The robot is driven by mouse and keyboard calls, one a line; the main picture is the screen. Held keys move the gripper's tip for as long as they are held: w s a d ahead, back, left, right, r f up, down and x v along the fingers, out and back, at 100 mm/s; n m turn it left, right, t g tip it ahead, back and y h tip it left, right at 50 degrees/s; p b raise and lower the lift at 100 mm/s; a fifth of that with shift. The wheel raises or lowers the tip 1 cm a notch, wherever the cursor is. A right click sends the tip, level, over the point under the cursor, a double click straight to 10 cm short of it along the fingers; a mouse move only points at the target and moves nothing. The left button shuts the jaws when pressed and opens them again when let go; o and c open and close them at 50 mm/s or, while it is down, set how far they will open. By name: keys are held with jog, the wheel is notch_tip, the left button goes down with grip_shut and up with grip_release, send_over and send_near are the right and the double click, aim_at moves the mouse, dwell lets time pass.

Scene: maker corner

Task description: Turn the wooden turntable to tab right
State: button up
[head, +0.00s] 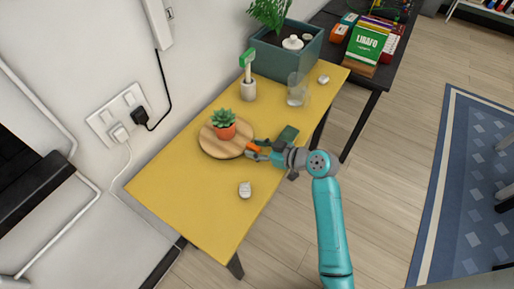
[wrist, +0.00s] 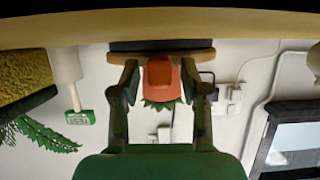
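The round wooden turntable (head: 210,148) lies on the yellow table, with a succulent in an orange pot (head: 226,131) on it. Its orange tab (head: 253,147) sticks out at the turntable's right edge, towards my gripper (head: 258,150). In the wrist view, which is upside down, the turntable's edge (wrist: 200,54) runs across the top. There my gripper (wrist: 160,75) has its two fingers apart, one on each side of an orange shape; the tab and the pot behind overlap there. I cannot tell whether a finger touches the tab.
A white object (head: 245,190) lies on the yellow table (head: 190,205) in front of the turntable. A dark green item (head: 288,134) lies close to my gripper. A clear glass (head: 297,92), a small pot with a green-topped item (head: 248,88) and a planter (head: 285,62) stand farther back.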

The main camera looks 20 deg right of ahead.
grip_shut()
jog(key=shift+w+d, duration=0.1)
jog(key=shift+w+d, duration=0.45)
jog(key=shift+d, duration=0.15)
jog(key=shift+o, duration=1.2)
grip_release()
jog(key=v, duration=1.2)
jog(key=shift+f, duration=0.1)
